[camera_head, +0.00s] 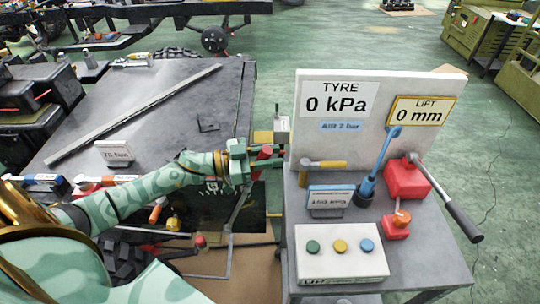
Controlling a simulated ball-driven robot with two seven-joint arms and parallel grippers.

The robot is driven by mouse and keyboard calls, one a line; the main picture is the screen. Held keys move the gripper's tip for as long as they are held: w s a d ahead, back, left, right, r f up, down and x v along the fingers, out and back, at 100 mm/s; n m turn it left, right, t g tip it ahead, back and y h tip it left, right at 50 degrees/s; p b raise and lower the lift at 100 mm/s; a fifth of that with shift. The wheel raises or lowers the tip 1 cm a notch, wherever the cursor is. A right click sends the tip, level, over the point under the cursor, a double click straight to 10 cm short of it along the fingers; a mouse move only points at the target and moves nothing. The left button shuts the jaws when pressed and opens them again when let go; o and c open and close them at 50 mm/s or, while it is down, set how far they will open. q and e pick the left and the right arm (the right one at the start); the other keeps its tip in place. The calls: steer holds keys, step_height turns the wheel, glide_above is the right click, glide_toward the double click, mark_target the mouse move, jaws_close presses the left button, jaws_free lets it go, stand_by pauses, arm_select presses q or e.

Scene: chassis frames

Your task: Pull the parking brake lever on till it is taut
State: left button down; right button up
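The parking brake lever appears to be the thin grey rod (238,207) that rises from the floor side of the dark bench, with a red grip (265,151) at its top. My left gripper (262,163) is at this red grip, and its fingers overlap the grip from the left. The fingers hide the lower part of the grip. I cannot tell whether they are closed on it or only around it. The lever leans to the right toward its top. My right gripper is not in view.
A grey cart (433,258) on the right carries a gauge board (310,135), a red hand pump (404,180) with a long handle, a blue tool (378,163) and a button box (340,265). A dark bench (165,95) with a long metal bar (130,115) stands behind my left arm.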

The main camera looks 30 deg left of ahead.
arm_select(q)
steer(key=shift+t+h, duration=0.4)
steer(key=s+a, duration=0.1)
steer(key=s+a+r, duration=0.1)
steer(key=a, duration=0.1)
steer(key=shift+a+r+b, duration=0.15)
steer(key=shift+a+b, duration=0.1)
steer(key=shift+b, duration=0.05)
steer(key=c, duration=1.1)
jaws_free()
steer(key=v, duration=1.6)
steer(key=shift+s+a, duration=0.15)
steer(key=shift+s, duration=0.05)
steer(key=shift+c, duration=0.2)
